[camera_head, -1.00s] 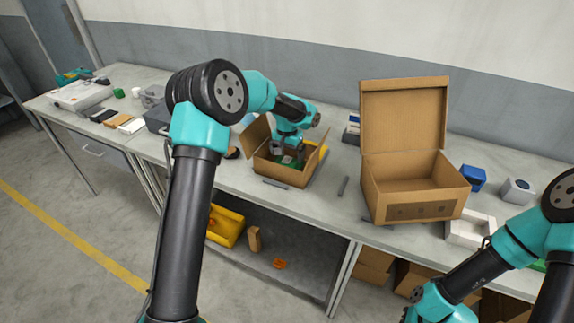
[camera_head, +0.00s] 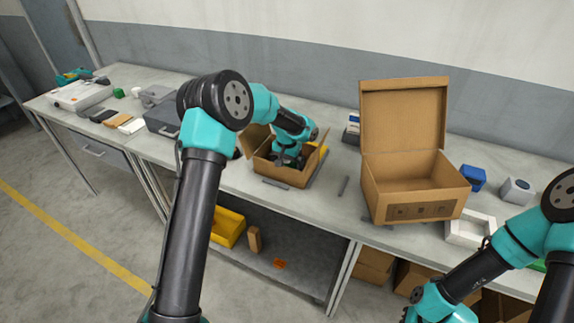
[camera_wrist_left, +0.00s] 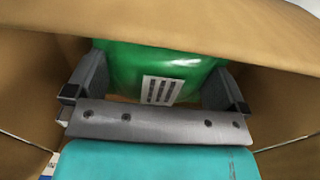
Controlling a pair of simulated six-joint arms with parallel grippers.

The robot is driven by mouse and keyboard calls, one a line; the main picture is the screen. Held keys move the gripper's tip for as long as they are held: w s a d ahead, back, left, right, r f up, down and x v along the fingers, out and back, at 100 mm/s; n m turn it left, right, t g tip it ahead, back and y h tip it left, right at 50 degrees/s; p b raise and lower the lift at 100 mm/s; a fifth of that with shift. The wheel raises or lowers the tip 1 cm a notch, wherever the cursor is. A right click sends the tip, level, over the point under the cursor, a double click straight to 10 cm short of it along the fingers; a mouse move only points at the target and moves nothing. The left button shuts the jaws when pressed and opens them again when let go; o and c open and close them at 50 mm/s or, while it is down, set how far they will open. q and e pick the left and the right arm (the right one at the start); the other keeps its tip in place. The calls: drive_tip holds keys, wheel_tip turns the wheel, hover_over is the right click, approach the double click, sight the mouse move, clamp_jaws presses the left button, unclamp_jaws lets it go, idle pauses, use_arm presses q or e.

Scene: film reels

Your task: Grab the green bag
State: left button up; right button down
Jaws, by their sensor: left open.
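The green bag (camera_wrist_left: 150,66) is a shiny green packet with a white label, lying inside the small open cardboard box (camera_head: 284,177). My left gripper (camera_wrist_left: 156,88) is open inside that box, with one finger at each side of the bag. I cannot tell whether the fingers touch it. In the head view my left gripper (camera_head: 287,160) reaches down into the box and hides most of the bag. My right arm shows at the lower right of the head view, but its gripper fingers are not visible.
A large open cardboard box (camera_head: 415,190) stands to the right on the workbench (camera_head: 325,205). The small box's flaps and walls stand close around my left gripper. A yellow bin (camera_head: 227,228) sits on the lower shelf.

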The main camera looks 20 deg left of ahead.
sight(287, 161)
use_arm(q)
drive_tip(key=shift+c, duration=0.4)
drive_tip(key=c, duration=0.7)
drive_tip(key=shift+o, duration=0.2)
wheel_tip(287, 161, up, 10)
idle(0.5)
